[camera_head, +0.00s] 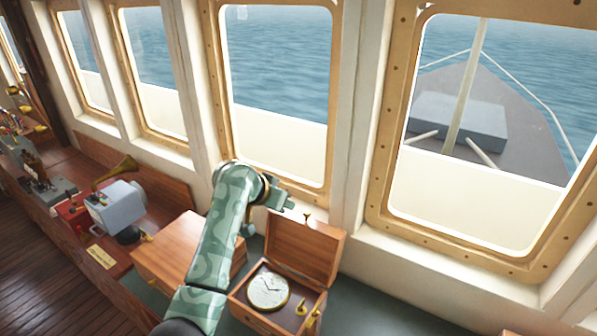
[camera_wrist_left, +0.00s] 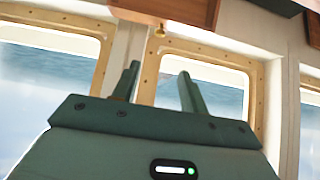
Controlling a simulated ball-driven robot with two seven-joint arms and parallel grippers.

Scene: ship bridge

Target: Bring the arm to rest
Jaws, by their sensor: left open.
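My left arm (camera_head: 222,235), patterned in green, reaches up from the bottom of the head view past the wooden boxes. Its gripper (camera_head: 284,200) is raised in front of the window wall, by the lid of the open box. In the left wrist view the two fingers of this gripper (camera_wrist_left: 160,88) stand apart with nothing between them, and window frames show behind. My right gripper is not in view.
An open wooden box (camera_head: 238,309) holds a round white dial (camera_head: 268,290) and brass pieces; its lid (camera_head: 303,245) stands up. A second wooden box (camera_head: 172,249) is left of it, partly behind my arm. A grey device with a brass horn (camera_head: 115,206) stands further left. The green counter (camera_head: 375,305) is clear at right.

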